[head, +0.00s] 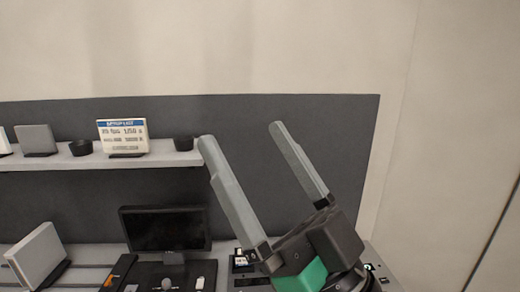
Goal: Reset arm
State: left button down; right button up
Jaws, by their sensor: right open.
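My right gripper (240,139) rises from the lower right, its two long grey fingers pointing up and to the left. The fingers are spread wide apart with nothing between them but the dark wall panel behind. A dark body and a green part show below the fingers. The left fingertip overlaps the right end of the shelf in the picture. My left gripper is not in view.
A white shelf (60,160) holds a sign (123,136), dark cups (81,147) and a grey panel (36,139). Below are a monitor (165,229), a white device (38,255) and a dark mat (140,272). The wall at right is bare.

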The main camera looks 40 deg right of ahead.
notch_tip(320, 180, up, 21)
jog(key=s+y+p, duration=0.1)
jog(key=p, duration=1.8)
jog(key=shift+a+n, duration=0.4)
jog(key=shift+s, duration=0.1)
